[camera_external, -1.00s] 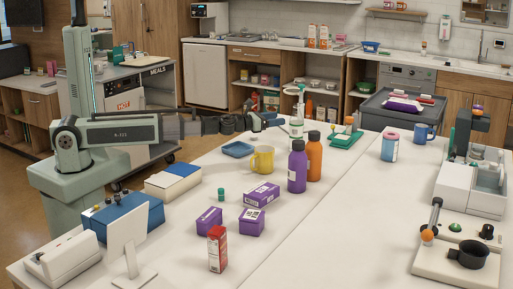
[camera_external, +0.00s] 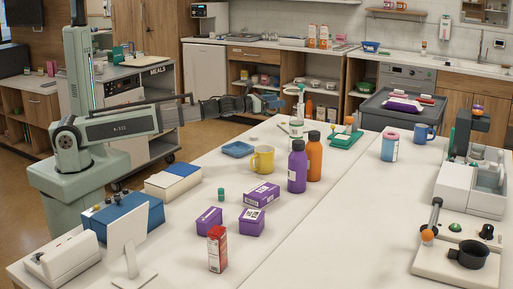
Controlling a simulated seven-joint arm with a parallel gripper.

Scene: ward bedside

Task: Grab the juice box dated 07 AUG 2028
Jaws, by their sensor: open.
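Three small purple boxes with white labels are on the white table: one at the left (camera_external: 207,221), one to its right (camera_external: 250,226), and one lying behind them (camera_external: 262,197). A red and white carton (camera_external: 217,252) stands upright in front of them. Any of these may be the juice box; no date is legible at this size. My gripper (camera_external: 281,104) is open and raised above the far part of the table, well behind and above these boxes and touching none of them.
A yellow mug (camera_external: 262,159), a purple bottle (camera_external: 297,170) and an orange bottle (camera_external: 314,160) stand behind the boxes. A small green-capped jar (camera_external: 221,195) is beside them. A blue box (camera_external: 127,217) and white display stand (camera_external: 128,250) are left. The table's middle right is clear.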

